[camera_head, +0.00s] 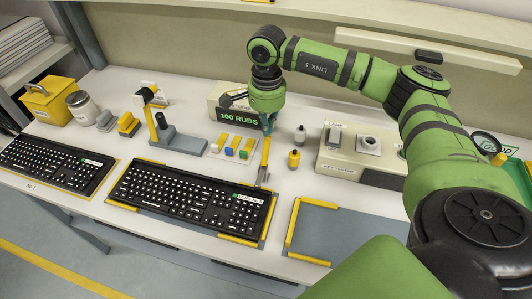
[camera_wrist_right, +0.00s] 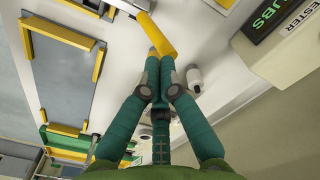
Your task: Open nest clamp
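The nest clamp shows as an upright yellow lever (camera_head: 265,158) with a small grey foot at the right end of the middle keyboard nest. That nest (camera_head: 236,238) has yellow edge strips and holds a black keyboard (camera_head: 185,196). My right gripper (camera_head: 268,128) reaches down from above to the top of the lever. In the right wrist view, its teal fingers (camera_wrist_right: 159,62) come close together at the end of the yellow lever (camera_wrist_right: 157,34) and appear shut on it. The exact finger contact is partly hidden. My left gripper is not in view.
Right of the clamp lies an empty grey nest (camera_head: 340,232) with yellow strips. A small yellow bottle (camera_head: 294,159) and a white-grey one (camera_head: 300,134) stand close by. The rub tester (camera_head: 240,118) is behind the gripper. Another keyboard (camera_head: 52,165) is at left.

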